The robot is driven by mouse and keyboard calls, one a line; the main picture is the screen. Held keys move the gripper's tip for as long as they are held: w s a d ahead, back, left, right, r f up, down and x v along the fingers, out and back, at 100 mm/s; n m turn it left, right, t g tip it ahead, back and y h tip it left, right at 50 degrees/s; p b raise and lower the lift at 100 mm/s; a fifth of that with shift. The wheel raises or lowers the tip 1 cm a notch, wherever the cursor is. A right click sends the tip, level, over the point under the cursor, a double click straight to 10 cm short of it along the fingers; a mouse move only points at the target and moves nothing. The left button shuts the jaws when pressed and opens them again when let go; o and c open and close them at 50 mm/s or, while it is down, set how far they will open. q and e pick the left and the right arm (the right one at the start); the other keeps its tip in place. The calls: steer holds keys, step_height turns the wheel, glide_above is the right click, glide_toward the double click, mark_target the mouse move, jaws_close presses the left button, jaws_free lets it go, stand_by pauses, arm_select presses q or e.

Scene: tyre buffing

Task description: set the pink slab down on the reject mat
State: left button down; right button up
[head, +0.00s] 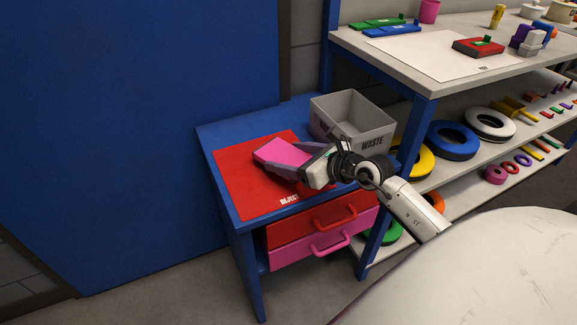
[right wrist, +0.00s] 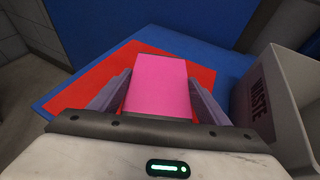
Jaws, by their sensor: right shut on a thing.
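The pink slab (head: 281,152) is in my right gripper (head: 296,165), over the red reject mat (head: 245,185). In the right wrist view the slab (right wrist: 158,84) lies between the two grey fingers, which are shut on its sides. The slab covers part of the red mat (right wrist: 110,75) behind it. I cannot tell whether the slab touches the mat or hangs just above it. The mat lies flat on the blue side table (head: 212,134). My left gripper is in neither view.
A grey waste bin (head: 350,120) stands right behind the mat, close to my right gripper; it also shows in the wrist view (right wrist: 262,100). A red drawer (head: 320,222) and a pink drawer (head: 325,240) are below. Shelves with coloured rings (head: 452,140) stand to the right.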

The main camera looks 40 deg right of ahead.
steer(key=shift+f, duration=1.25)
steer(key=shift+f+b, duration=0.15)
steer(key=shift+b, duration=0.15)
steer(key=o, duration=1.3)
steer(key=shift+s, duration=0.1)
steer(key=p+v, duration=0.1)
steer(key=v, duration=1.1)
steer(key=shift+a, duration=0.1)
